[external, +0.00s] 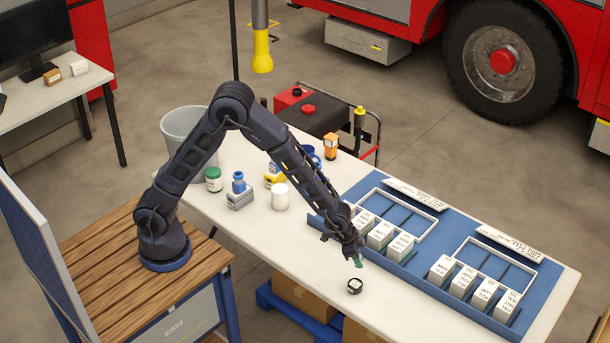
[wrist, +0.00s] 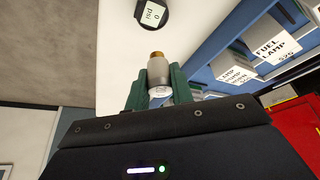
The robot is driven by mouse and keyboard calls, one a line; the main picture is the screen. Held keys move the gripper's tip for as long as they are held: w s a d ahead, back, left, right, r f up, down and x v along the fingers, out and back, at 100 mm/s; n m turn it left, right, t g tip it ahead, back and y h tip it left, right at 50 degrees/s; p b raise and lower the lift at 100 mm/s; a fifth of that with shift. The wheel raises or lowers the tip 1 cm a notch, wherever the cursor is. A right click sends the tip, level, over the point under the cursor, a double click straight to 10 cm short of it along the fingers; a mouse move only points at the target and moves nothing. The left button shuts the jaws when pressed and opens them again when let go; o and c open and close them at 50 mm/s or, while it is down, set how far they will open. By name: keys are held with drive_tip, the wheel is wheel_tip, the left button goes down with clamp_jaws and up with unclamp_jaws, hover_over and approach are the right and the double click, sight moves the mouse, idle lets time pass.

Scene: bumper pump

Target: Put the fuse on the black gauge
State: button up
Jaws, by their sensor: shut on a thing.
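The fuse (wrist: 157,70) is a small grey cylinder with a brass-coloured end. It is held between the green fingers of my gripper (wrist: 159,88) in the wrist view. In the external view my gripper (external: 358,262) is above the white table, and the fuse is too small to make out there. The black gauge (external: 355,287) is a small round thing with a white face, lying on the table just below my gripper. It also shows at the top of the wrist view (wrist: 153,13), beyond the fuse and apart from it.
A blue tray (external: 408,270) with several labelled white boxes stands right of my gripper. A white cylinder (external: 280,197), a green-lidded jar (external: 213,180) and an orange bottle (external: 331,147) stand farther back on the table. The table around the gauge is clear.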

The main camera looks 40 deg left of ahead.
wheel_tip(320, 180, down, 9)
drive_tip(key=shift+f, duration=0.1)
idle(0.4)
drive_tip(key=shift+f, duration=0.15)
drive_tip(key=o, duration=1)
